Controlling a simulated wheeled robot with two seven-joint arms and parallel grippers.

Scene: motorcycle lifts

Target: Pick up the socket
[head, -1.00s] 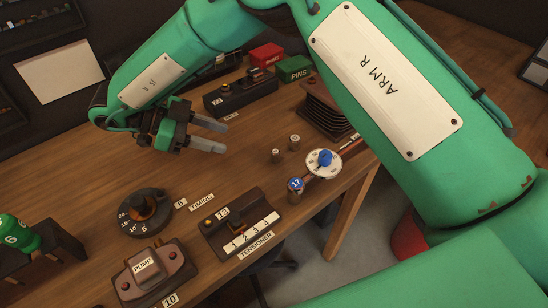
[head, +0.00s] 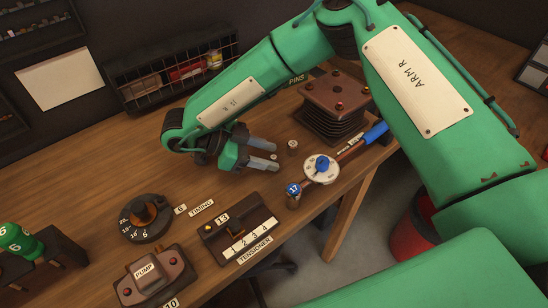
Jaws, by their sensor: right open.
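Two small silver cylinders that look like sockets stand on the wooden bench. One silver cylinder (head: 293,147) stands clear, just right of my right gripper (head: 274,154). The other silver cylinder (head: 274,157) is mostly hidden by the fingertips, seeming to lie between or just beyond them. The right gripper is open, low over the bench, its fingers pointing right. I cannot tell whether it touches the cylinder. A blue-banded cylinder marked 17 (head: 293,191) stands at the near end of a wrench with a white dial (head: 320,168). My left gripper is out of view.
A tensioner block (head: 238,235), a timing dial (head: 146,218) and a pump box (head: 154,275) occupy the near bench. A dark stacked block (head: 335,105) stands behind the wrench. A wire rack (head: 170,72) is at the back. Bare wood lies left of the gripper.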

